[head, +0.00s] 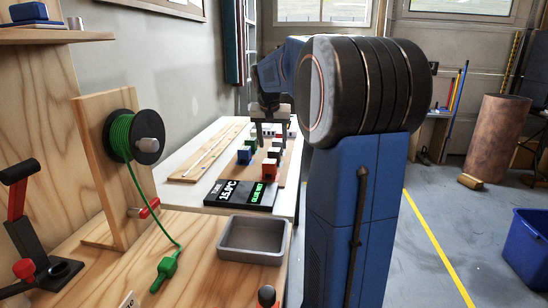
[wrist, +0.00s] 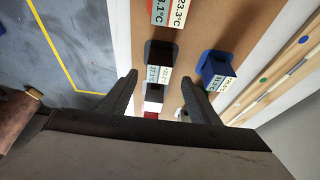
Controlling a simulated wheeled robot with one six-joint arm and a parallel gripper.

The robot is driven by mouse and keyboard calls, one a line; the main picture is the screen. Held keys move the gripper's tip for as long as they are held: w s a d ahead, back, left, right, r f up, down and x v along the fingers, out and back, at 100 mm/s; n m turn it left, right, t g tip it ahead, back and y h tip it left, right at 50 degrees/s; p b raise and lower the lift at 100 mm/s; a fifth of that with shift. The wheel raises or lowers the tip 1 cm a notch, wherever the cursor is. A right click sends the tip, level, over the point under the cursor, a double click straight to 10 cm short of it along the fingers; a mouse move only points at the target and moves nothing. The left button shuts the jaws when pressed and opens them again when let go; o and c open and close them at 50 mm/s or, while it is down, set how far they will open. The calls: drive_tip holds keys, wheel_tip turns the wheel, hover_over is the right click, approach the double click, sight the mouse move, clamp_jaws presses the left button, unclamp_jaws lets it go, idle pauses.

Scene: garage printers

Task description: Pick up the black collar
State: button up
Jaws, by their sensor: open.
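The black collar (wrist: 158,53) sits on the wooden board in the wrist view, with a white temperature label on its near side. My gripper (wrist: 160,82) is open, its two dark fingers spread to either side of the line of collars. The black collar lies just ahead of the fingertips in that picture, and no contact shows. In the head view my gripper (head: 269,137) points down over the row of coloured collars at the back of the bench. The black collar is hard to pick out there.
A blue collar (wrist: 217,68) stands right of the black one, and a red one (wrist: 163,12) beyond it. Another dark, labelled piece (wrist: 153,95) is between the fingers. A display box (head: 240,194) and grey tray (head: 252,240) lie nearer in the head view.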

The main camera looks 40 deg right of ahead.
sight(274, 150)
drive_tip(key=shift+x, duration=2.65)
drive_tip(key=shift+s, duration=0.2)
drive_tip(key=c, duration=1.1)
